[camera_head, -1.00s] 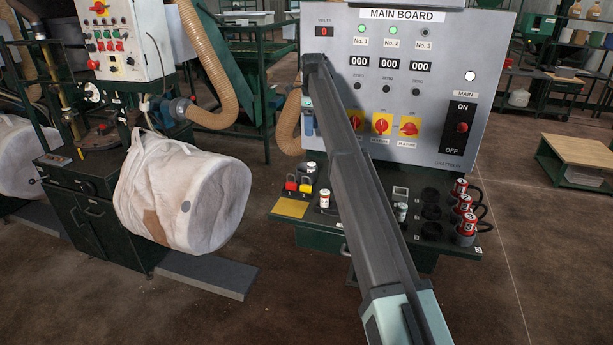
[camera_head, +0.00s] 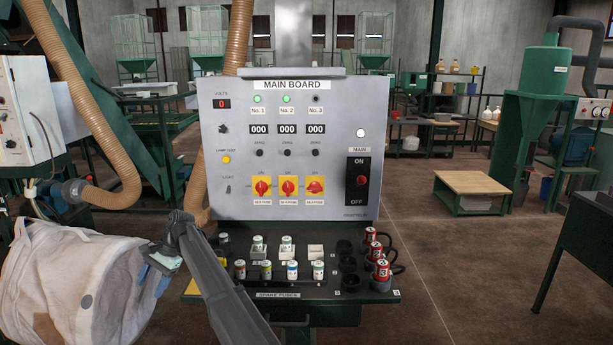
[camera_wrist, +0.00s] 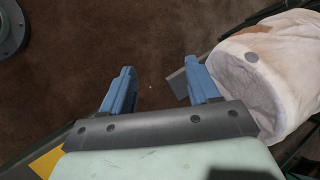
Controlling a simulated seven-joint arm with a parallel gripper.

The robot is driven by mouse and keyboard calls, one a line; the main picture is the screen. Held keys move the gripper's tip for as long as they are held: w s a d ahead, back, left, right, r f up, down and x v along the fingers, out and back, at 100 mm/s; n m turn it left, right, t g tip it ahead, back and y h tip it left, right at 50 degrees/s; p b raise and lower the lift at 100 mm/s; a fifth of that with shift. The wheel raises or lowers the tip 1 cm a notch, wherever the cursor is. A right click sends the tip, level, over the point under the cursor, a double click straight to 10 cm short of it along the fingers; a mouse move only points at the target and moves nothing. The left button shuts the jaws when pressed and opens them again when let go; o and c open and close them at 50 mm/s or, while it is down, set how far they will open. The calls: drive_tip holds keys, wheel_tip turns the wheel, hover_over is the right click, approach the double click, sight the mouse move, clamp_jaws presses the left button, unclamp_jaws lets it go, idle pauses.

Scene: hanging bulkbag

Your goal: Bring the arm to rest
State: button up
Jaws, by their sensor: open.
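My gripper (camera_head: 150,268) is at the lower left in the head view, beside the open end of the white bulk bag (camera_head: 70,290). In the wrist view, the two blue fingers of my gripper (camera_wrist: 158,66) are spread apart with only brown floor between them. The bag (camera_wrist: 285,60) shows at the right of the wrist view, close to the right finger; I cannot tell if they touch. My dark arm link runs up from the bottom edge, in front of the left part of the fuse shelf.
The main board (camera_head: 290,150) stands upright at the centre. Below it, the fuse shelf (camera_head: 330,296) carries white fuses and several red ones. A low wooden table (camera_head: 485,184) stands further back right. Open floor (camera_head: 450,290) lies right of the board.

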drive_tip(key=s+a+f+n+g+y, duration=0.1)
drive_tip(key=s+a+f+n, duration=0.15)
drive_tip(key=s, duration=0.35)
drive_tip(key=s+a+f+n+g+y, duration=0.1)
drive_tip(key=s+f+n, duration=0.15)
drive_tip(key=s, duration=0.35)
drive_tip(key=s+d+f+n+y, duration=0.1)
drive_tip(key=s+d+f+n, duration=0.3)
drive_tip(key=f, duration=0.3)
drive_tip(key=s+d+f+m+t+h, duration=0.15)
drive_tip(key=s+d+f, duration=0.25)
drive_tip(key=d+f, duration=1.25)
drive_tip(key=s+d+f+m+h, duration=0.25)
drive_tip(key=d+f, duration=1.05)
drive_tip(key=d, duration=0.7)
drive_tip(key=s+d+f+m+g+h, duration=0.1)
drive_tip(key=s+d+f, duration=0.3)
drive_tip(key=s+d, duration=0.8)
drive_tip(key=s+d+f+m+g+h, duration=0.1)
drive_tip(key=s+d+f+h, duration=0.2)
drive_tip(key=s+d, duration=1)
drive_tip(key=shift+s+d+f, duration=0.3)
drive_tip(key=shift+f, duration=0.15)
drive_tip(key=shift+o, duration=0.2)
